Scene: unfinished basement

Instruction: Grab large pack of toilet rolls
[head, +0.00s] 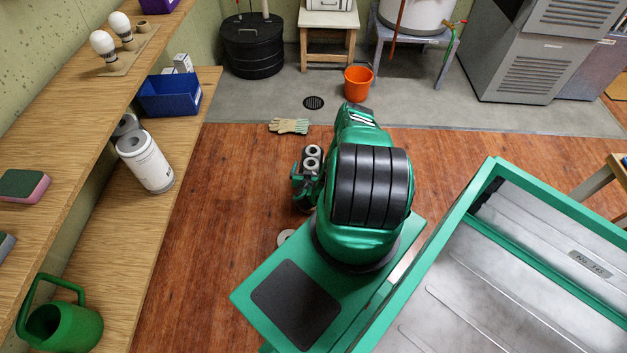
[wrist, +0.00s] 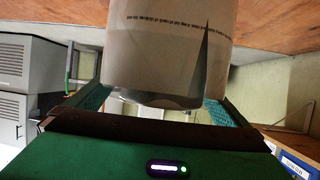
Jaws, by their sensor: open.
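A white printed pack of toilet rolls (wrist: 170,45) fills the upper middle of the wrist view, between the two fingers of my gripper (wrist: 160,106). The fingers are open, one on each side of it; I cannot tell if they touch it. In the head view two roll ends of this pack (head: 312,157) show just left of my arm, by my gripper (head: 304,174). My arm hides most of the pack there, and its base is out of sight.
Wooden shelves (head: 190,115) line the left side, with a blue bin (head: 169,94) and a green watering can (head: 65,325). Gloves (head: 289,126) and an orange bucket (head: 358,82) are on the floor ahead. A small pale round object (head: 286,237) lies near my base.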

